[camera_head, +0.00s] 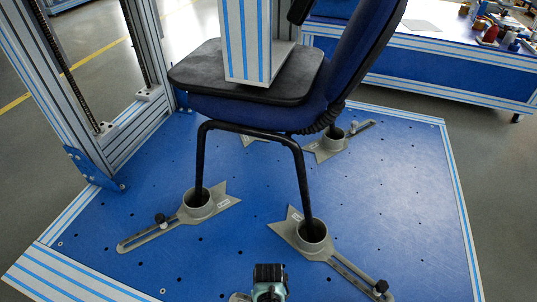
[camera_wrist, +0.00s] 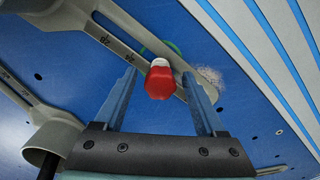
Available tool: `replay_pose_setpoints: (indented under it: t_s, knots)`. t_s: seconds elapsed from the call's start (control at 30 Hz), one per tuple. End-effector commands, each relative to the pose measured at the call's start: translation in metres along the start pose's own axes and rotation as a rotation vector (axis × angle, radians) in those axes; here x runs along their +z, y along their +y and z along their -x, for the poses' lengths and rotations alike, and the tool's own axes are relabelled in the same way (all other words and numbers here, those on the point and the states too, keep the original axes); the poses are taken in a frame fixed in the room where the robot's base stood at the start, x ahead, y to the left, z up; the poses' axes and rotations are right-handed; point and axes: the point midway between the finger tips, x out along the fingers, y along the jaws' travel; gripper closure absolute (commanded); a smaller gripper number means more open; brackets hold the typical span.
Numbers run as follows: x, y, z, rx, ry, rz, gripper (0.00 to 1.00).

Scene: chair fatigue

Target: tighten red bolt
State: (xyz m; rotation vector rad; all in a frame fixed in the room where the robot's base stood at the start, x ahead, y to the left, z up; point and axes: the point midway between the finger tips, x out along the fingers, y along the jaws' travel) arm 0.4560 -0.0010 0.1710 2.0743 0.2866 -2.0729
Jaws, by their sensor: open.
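The red bolt (camera_wrist: 160,82) has a red head with a pale collar and shows in the middle of the wrist view. My gripper (camera_wrist: 160,75) is open, with one blue finger on each side of the bolt head. Gaps show between the head and both fingers, and I cannot tell whether the head is at fingertip depth. I do not make out the red bolt in the head view.
A blue chair (camera_head: 250,110) stands with its legs in grey clamp cups (camera_head: 199,203) on a blue perforated plate (camera_head: 400,200). A striped block (camera_head: 247,45) rests on its seat. A striped frame stands left. A second clamp cup (camera_head: 312,235) is near front right.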

Motion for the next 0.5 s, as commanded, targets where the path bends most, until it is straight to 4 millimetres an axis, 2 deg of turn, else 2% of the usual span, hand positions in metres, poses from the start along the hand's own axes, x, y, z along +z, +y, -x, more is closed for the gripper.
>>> replay_pose_setpoints:
  t_s: [0.33,0.5]
  knots:
    - [-0.0001,-0.0001,0.0,0.0,0.0,0.042,0.28]
    - [-0.0002,0.0,0.0001,0.0,0.0,0.213,0.28]
